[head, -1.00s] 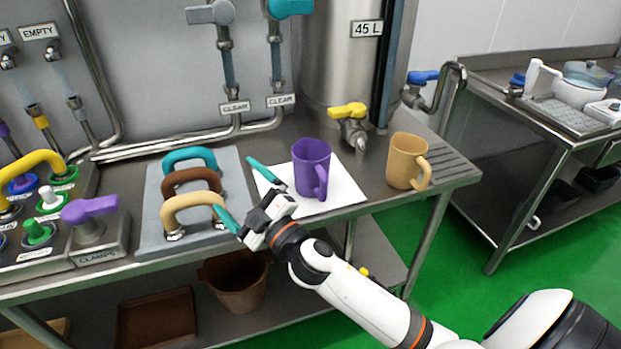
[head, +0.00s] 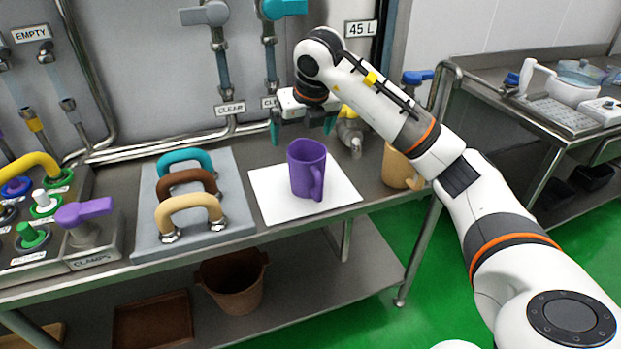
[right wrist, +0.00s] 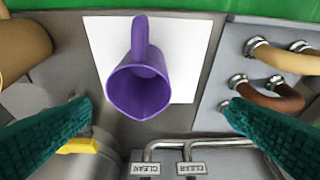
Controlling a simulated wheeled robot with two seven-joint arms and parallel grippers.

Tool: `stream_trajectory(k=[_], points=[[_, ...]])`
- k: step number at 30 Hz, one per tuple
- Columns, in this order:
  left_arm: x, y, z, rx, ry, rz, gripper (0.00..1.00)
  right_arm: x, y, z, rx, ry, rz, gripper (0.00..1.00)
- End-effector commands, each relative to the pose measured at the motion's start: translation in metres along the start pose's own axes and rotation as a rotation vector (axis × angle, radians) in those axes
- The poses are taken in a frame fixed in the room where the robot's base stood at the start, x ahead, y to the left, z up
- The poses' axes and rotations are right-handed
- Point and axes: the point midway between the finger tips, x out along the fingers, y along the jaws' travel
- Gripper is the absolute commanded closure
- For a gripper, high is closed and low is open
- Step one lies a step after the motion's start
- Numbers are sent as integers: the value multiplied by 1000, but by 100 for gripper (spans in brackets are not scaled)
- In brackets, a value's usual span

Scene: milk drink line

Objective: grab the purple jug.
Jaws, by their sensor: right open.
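The purple jug (head: 305,168) stands upright on a white sheet (head: 268,200) on the steel bench, its handle toward the bench's front edge. My right gripper (head: 302,126) is open above and behind the jug, with its teal fingers pointing down. In the right wrist view the jug (right wrist: 140,88) shows from above, with its open mouth between and beyond the two teal fingertips (right wrist: 156,104). The fingers do not appear to touch it. My left gripper is not in view.
A tan jug (head: 394,168) stands to the right, partly hidden by my right arm. A yellow-handled tap (right wrist: 85,147) is close to one finger. Teal, brown and tan handles on a grey plate (head: 230,190) are to the left. Pipes run behind.

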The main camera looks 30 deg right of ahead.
Motion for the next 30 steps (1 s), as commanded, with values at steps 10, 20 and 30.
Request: stream_trajectory(k=[10, 20, 30], points=[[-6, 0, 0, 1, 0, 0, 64, 32, 22, -1, 35, -11, 76, 0], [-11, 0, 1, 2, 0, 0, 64, 64, 25, -1, 33, -7, 74, 0], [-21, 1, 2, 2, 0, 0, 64, 108, 31, 2, 33, -6, 72, 0]])
